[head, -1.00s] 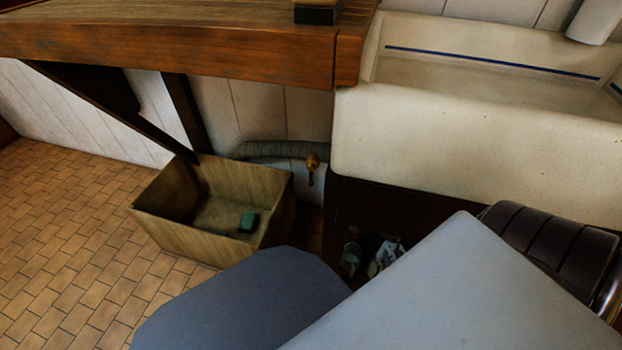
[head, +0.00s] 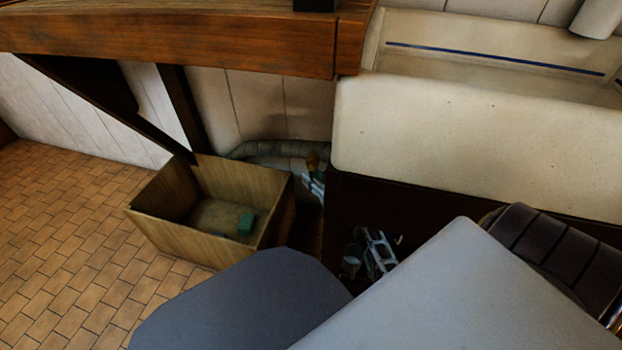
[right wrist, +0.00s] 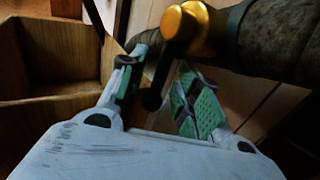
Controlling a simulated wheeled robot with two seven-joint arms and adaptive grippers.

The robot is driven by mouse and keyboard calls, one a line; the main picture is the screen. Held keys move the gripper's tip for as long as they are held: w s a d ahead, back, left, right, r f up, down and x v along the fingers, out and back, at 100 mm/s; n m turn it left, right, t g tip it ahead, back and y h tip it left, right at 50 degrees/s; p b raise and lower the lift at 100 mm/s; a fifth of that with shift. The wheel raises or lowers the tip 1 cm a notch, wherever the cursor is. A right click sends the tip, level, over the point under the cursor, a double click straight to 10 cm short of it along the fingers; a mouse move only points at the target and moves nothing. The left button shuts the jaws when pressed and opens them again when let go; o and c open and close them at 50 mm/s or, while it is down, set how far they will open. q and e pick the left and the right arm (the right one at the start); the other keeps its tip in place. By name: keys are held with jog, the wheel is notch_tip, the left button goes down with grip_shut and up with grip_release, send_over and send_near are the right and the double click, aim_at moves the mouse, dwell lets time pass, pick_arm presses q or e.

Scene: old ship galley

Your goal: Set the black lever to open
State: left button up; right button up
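The black lever (right wrist: 153,97) hangs down from a brass valve (right wrist: 187,28) in the right wrist view. My right gripper (right wrist: 160,88) is open, with its green-padded fingers on either side of the lever. A gap shows at the left finger; contact at the right one I cannot tell. In the head view the brass valve (head: 313,160) sits small by the wall, and my right gripper's fingertips (head: 315,184) are just below it, hiding the lever.
A ribbed hose (head: 270,149) runs left from the valve. An open wooden box (head: 190,237) with a green block (head: 246,224) stands left of it. A wooden counter (head: 200,48) and white sink (head: 470,150) overhang the space. Grey metal parts (head: 375,255) show lower down.

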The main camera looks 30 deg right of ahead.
jog(key=shift+w, duration=0.65)
jog(key=shift+c, duration=0.2)
jog(key=shift+a, duration=0.1)
grip_shut()
jog(key=shift+s, duration=0.1)
